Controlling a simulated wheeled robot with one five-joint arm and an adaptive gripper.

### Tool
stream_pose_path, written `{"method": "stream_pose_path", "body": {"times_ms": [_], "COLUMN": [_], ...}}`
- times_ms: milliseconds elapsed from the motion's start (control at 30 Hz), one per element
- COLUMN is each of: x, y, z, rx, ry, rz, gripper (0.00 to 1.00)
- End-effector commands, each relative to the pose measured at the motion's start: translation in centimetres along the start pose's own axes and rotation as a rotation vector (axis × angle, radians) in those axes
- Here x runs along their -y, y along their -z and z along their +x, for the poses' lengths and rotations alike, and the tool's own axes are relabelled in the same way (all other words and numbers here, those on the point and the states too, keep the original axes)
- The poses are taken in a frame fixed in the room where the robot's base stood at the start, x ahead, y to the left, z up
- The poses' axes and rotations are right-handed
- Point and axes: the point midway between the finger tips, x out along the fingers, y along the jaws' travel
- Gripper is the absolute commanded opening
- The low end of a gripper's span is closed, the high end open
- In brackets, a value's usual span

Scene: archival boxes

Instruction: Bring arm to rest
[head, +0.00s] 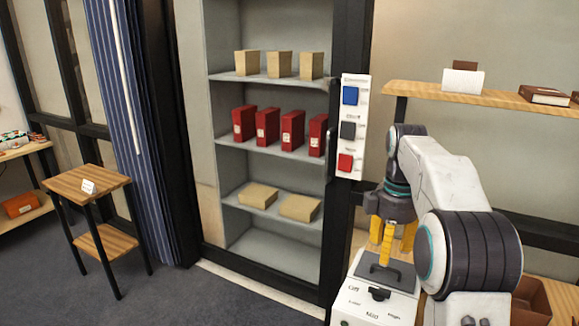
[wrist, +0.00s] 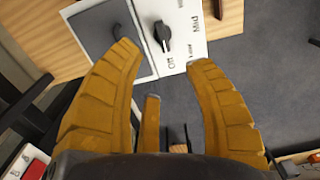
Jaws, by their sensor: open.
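My arm (head: 455,185) reaches out from the right side of the head view, bent at the elbow. My gripper (head: 391,247) points down with yellow fingers spread, above a white control box (head: 375,300). In the wrist view my gripper (wrist: 163,58) is open, with the box's grey plate (wrist: 97,35) and dark dial (wrist: 162,38) beyond the fingertips. A narrow yellow piece (wrist: 151,122) stands between the two big fingers; I cannot tell whether it is a third finger. I see nothing held. Whether the fingers touch the box is unclear.
A tall cabinet (head: 270,205) holds red binders (head: 267,127) and tan boxes (head: 280,64). A panel with blue, dark and red buttons (head: 352,125) is beside it. A wooden shelf (head: 480,97) is behind my arm. A small side table (head: 88,184) stands left; floor (head: 190,298) between is clear.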

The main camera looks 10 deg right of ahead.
Motion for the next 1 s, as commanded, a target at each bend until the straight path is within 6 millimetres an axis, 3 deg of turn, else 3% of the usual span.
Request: {"method": "stream_pose_path", "body": {"times_ms": [167,533,767,1000], "x": [2.3,11.0,16.7,22.0], "y": [0.0,-1.1,-2.6,-4.5], "z": [-1.0,-1.8,-0.6,2.0], "rx": [-0.013,-0.082,-0.144,-0.216], "ry": [-0.027,-0.104,-0.138,-0.156], "rz": [0.077,0.379,0.572,0.757], "gripper": [0.48,0.48,0.48,0.48]}}
